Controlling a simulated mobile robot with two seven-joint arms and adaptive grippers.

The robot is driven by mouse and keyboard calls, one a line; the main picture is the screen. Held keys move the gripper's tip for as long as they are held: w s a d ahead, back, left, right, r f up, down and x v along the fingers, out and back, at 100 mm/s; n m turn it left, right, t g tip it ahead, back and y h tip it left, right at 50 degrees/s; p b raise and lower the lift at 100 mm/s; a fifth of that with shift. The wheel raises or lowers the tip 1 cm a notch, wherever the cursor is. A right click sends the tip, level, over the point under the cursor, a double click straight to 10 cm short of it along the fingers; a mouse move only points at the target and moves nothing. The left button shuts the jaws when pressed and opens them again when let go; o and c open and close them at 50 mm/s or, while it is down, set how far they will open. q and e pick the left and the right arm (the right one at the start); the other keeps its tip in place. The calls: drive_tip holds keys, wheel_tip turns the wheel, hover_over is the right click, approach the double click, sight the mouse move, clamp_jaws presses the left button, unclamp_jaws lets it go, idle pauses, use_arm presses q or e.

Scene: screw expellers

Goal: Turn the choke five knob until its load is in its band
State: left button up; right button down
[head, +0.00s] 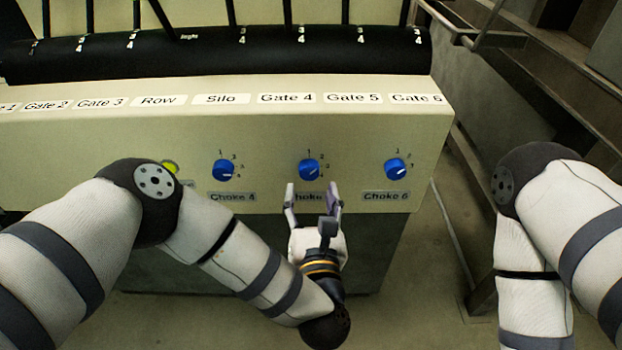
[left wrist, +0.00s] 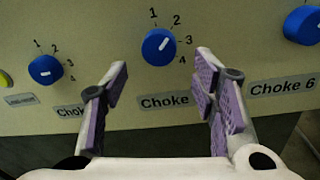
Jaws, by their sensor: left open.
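The choke five knob (head: 309,169) is a round blue dial on the cream panel, with numbers around it. In the left wrist view the knob (left wrist: 158,47) has a short white mark that seems to point up and right, between 2 and 3. My left gripper (head: 313,191) is open and empty just below and in front of it. In the left wrist view its fingers (left wrist: 162,72) are spread to either side below the knob, apart from it. They partly cover the Choke 5 label (left wrist: 163,101). My right gripper is out of view. I see no load reading or band.
The choke 4 knob (head: 223,170) is to the left and the choke 6 knob (head: 395,169) to the right. A yellow-green light (head: 170,167) sits farther left. Above, a black strip (head: 210,55) carries levers and numbers. Metal railings (head: 480,38) stand at the right.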

sight(310, 174)
use_arm(q)
drive_tip(key=w, duration=0.2)
drive_tip(key=w+r, duration=0.1)
drive_tip(key=w, duration=0.1)
drive_tip(key=shift+w, duration=0.1)
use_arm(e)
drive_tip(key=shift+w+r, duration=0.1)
use_arm(q)
drive_tip(key=c, duration=1.2)
drive_tip(key=shift+o, duration=0.2)
